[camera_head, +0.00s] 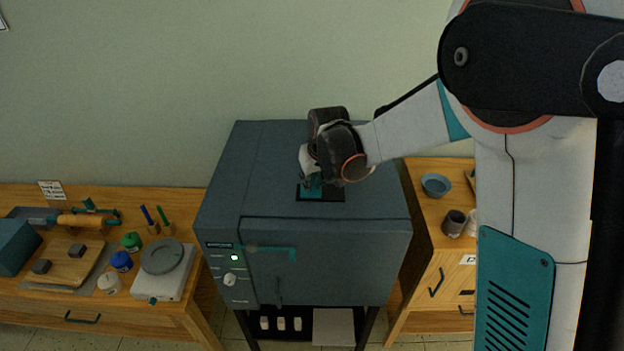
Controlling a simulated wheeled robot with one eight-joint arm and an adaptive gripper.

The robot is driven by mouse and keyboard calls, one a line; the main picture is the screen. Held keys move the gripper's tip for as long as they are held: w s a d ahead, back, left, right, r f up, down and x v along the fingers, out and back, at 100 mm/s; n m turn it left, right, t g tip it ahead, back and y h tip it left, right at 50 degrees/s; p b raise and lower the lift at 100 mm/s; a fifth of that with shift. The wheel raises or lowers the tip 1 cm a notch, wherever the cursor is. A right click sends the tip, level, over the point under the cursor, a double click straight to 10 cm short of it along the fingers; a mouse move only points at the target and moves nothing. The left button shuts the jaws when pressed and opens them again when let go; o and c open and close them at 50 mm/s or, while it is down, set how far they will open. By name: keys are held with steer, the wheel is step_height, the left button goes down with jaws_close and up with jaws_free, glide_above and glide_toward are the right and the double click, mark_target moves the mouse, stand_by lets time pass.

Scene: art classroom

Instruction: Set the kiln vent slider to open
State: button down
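The kiln (318,265) is a dark blue-grey box on a black stand in the middle of the head view. On its top is a dark vent slot (335,196). A teal piece, which looks like the vent slider (309,190), shows at the left part of the slot. My gripper (312,180) points down at that left part, touching or just above it. The arm's wrist hides most of the slot's back side. I cannot tell whether the fingers are closed on the slider.
A left wooden table (185,320) holds a scale (165,268), paint jars (121,261) and a wooden board (70,272). A right wooden cabinet (425,270) holds a blue bowl (436,184) and a dark cup (454,223).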

steer(key=d+b, duration=0.2)
steer(key=d, duration=0.4)
steer(key=shift+s, duration=0.1)
steer(key=c, duration=1.7)
jaws_free()
steer(key=shift+o, duration=0.9)
steer(key=shift+d, duration=0.2)
steer(key=shift+a+r, duration=0.1)
steer(key=v, duration=1.1)
steer(key=shift+s+r, duration=0.2)
steer(key=shift+r, duration=0.15)
